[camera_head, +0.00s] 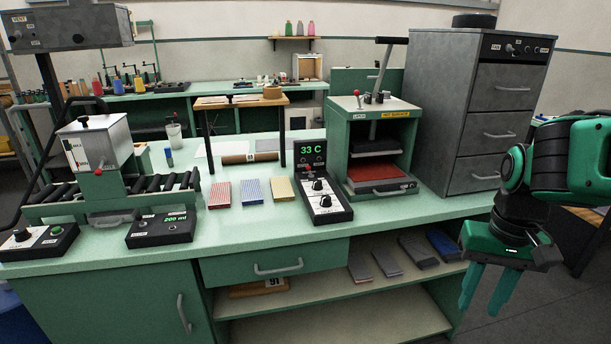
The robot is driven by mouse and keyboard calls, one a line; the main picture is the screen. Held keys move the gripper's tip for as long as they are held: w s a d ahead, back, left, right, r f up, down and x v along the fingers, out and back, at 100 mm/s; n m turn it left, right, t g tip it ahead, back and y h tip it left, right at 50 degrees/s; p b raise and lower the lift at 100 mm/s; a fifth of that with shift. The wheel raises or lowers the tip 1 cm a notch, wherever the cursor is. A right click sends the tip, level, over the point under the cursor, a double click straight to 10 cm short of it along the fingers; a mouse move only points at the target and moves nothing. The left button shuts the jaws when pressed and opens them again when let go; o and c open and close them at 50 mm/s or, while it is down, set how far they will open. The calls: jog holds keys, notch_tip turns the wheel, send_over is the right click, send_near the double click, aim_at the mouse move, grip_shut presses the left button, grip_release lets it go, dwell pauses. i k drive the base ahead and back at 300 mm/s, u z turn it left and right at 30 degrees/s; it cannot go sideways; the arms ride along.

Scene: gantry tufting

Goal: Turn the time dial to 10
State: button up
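A black control box (323,205) stands on the green bench, with a green readout (312,150) showing "33 C". Its sloped face carries an upper dial (318,184) and a lower dial (325,201), both with pale markings. The labels are too small to read, so I cannot tell which one is the time dial or what it is set to. My gripper (480,305) hangs at the right, beyond the bench's front right edge, pointing down. Its two green fingers are apart with nothing between them. It is well away from the control box.
A heat press (375,130) with a raised lever stands right of the box, beside a grey drawer cabinet (485,120). Coloured pads (250,191) lie left of the box. A roller machine (100,165) and a box reading "200 ml" (162,229) are at the left.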

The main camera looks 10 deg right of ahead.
aim_at(317, 186)
jog(key=i, duration=0.85)
jog(key=z, duration=0.05)
